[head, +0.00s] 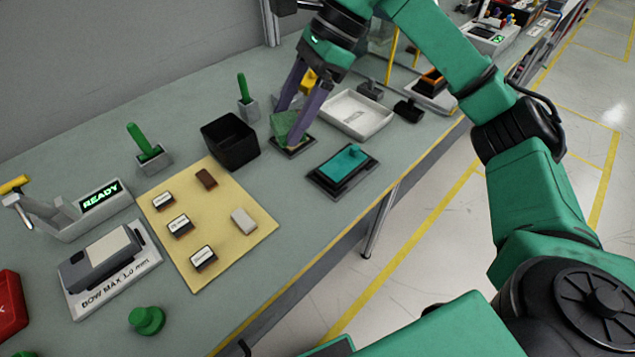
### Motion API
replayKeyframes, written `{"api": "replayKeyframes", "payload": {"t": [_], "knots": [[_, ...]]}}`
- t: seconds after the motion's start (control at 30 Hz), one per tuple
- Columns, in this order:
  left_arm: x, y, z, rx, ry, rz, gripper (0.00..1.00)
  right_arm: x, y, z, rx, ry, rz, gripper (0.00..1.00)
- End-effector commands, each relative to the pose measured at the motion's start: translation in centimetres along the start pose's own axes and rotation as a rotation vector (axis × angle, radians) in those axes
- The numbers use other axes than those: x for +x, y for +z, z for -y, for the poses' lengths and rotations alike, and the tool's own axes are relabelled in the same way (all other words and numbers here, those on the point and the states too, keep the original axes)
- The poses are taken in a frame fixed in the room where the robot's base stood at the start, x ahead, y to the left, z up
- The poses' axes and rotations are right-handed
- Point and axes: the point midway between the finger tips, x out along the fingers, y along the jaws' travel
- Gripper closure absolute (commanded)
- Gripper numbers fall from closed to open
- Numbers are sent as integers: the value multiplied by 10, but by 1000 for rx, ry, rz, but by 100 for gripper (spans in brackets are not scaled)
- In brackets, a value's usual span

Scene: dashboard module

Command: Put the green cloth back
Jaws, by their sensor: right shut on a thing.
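The green cloth (284,121) is pinched between the purple fingers of my right gripper (289,126), near the back middle of the bench. It hangs just over a small dark holder (297,152); I cannot tell whether cloth and holder touch. My left gripper is not in view.
A black bin (230,146) stands left of the cloth, and a white tray (362,127) lies to its right. A yellow mat (214,212) with several small blocks, a READY device (98,200) and a green knob (146,320) are further left.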

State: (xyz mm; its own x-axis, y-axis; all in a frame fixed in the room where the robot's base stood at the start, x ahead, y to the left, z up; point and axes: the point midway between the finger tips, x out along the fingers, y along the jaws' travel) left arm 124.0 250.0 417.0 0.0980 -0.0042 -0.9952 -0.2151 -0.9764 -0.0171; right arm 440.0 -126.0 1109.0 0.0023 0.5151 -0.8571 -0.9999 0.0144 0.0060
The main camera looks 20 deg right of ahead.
Motion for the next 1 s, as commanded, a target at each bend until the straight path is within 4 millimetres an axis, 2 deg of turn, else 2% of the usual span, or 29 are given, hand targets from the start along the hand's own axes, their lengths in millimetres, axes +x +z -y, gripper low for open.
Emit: {"api": "replayKeyframes", "payload": {"t": [0.2, 0.43, 0.63, 0.8, 1.0], "knots": [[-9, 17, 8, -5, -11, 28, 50, 52, -32, -2, 8, 9, -4, 71], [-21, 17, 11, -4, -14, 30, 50, 114, -67, -2, 6, 7, -2, 71], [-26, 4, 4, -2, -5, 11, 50, 143, -85, -2, 5, 6, -2, 71], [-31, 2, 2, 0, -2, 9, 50, 167, -99, -1, 2, 4, -2, 71], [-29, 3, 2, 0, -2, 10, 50, 169, -99, -1, 1, 3, -2, 71]]}}
